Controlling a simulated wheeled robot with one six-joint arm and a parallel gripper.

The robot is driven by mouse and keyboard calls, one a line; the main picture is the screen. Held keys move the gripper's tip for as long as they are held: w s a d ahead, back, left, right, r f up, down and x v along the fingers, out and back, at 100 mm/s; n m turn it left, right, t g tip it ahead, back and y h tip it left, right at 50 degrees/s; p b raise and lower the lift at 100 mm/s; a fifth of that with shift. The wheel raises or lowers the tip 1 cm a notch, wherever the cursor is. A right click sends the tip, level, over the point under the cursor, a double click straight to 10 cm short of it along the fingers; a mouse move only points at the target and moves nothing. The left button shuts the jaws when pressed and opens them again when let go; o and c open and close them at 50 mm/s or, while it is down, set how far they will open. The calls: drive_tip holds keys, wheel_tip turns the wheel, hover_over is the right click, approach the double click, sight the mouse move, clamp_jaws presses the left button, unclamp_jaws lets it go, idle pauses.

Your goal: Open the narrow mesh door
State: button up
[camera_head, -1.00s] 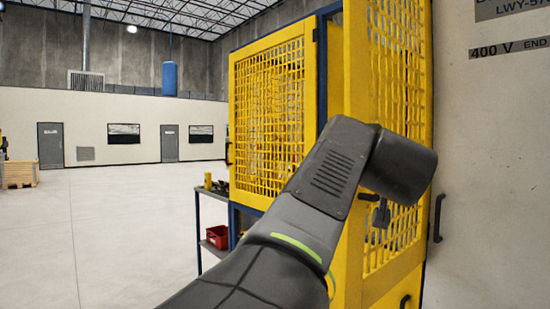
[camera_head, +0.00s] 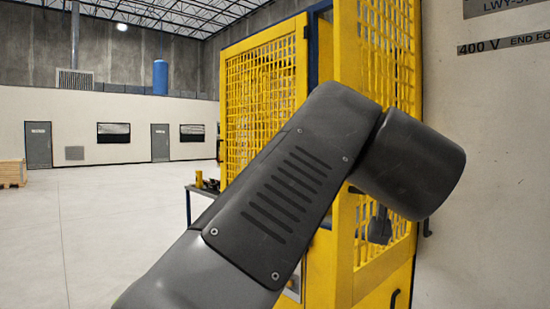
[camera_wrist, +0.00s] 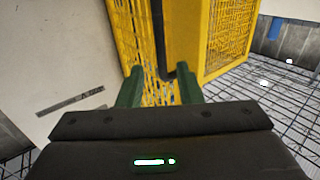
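The narrow mesh door (camera_head: 392,45) is a tall yellow panel with a square grid, right of centre in the head view. My arm covers its middle. Yellow mesh (camera_wrist: 150,78) also shows in the wrist view, beyond my gripper (camera_wrist: 159,76). The two green fingers are apart, one on each side of a dark upright bar (camera_wrist: 158,35) and a strip of mesh. I cannot tell whether this bar is a handle or a frame edge, or whether the fingers touch it. In the head view the fingers are hidden or too unclear to make out.
A wider yellow mesh panel (camera_head: 262,100) stands left of the narrow door, with a blue post (camera_head: 324,50) between. A pale cabinet wall (camera_head: 490,180) is close on the right. A small bench (camera_head: 200,191) stands at left. The floor (camera_head: 110,230) there is clear.

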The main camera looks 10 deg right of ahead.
drive_tip(key=shift+b+v, duration=0.35)
drive_tip(key=shift+v, duration=1.6)
drive_tip(key=shift+w, duration=0.15)
drive_tip(key=shift+p+x, duration=1.05)
drive_tip(key=shift+x, duration=5.75)
drive_tip(key=shift+f, duration=0.15)
